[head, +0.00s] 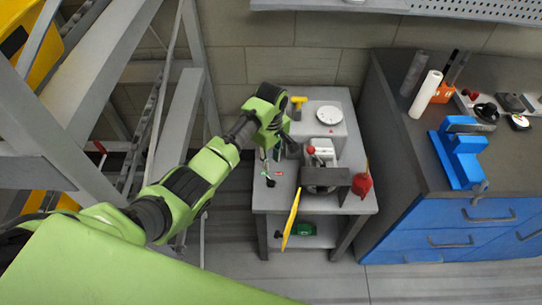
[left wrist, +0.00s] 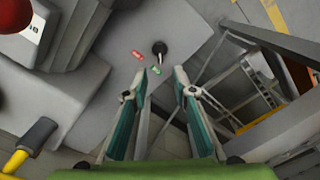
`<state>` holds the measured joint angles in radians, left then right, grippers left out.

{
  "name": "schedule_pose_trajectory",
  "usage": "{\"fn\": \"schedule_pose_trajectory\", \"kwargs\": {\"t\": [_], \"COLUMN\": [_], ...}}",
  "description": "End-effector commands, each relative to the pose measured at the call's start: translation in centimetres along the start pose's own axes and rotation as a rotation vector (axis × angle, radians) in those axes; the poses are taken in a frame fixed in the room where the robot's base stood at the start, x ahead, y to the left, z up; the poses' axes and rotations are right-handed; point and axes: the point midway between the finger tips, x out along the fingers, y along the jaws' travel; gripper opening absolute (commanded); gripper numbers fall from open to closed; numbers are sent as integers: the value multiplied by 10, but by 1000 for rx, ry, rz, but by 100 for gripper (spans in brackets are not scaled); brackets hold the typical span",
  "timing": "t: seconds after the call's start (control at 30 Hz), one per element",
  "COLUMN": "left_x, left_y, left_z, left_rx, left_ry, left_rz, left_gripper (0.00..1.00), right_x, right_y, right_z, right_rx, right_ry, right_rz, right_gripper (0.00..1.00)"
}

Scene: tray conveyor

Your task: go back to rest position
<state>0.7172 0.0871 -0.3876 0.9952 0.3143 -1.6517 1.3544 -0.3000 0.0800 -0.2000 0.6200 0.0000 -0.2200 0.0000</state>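My left arm reaches in from the left in the head view, and my left gripper (head: 270,160) hangs over the left side of the small grey table (head: 265,200). In the left wrist view my left gripper (left wrist: 162,72) has its two fingers well apart, with nothing between them. Beyond the fingertips, a small red piece (left wrist: 138,55), a small green piece (left wrist: 155,70) and a black knob-like part (left wrist: 159,48) show on the grey surface. My right gripper is not in view.
A grey machine with a red ball knob (head: 311,150) stands beside my gripper. A yellow-handled tool (head: 298,101) and white disc (head: 329,115) lie behind. A metal frame (head: 195,60) is left; a blue-drawer workbench (head: 420,180) is right.

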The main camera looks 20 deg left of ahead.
Motion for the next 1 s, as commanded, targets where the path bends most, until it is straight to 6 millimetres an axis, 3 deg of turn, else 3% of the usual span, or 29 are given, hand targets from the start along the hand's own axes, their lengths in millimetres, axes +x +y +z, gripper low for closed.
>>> {"fn": "schedule_pose_trajectory", "kwargs": {"t": [0.2, 0.73, 0.87, 1.0], "left_x": [-13, -11, 3, 28], "left_y": [0, -1, -13, -45], "left_z": [0, 1, 13, 40], "left_rx": [-1, 7, 84, 269], "left_ry": [0, -1, -5, -6], "left_rz": [1, 1, 16, 58], "left_gripper": [25, 25, 25, 25], "right_x": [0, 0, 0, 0], "right_y": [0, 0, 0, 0], "right_z": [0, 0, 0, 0], "right_rx": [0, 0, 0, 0], "right_ry": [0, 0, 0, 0], "right_rz": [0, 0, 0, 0], "right_gripper": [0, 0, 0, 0]}}
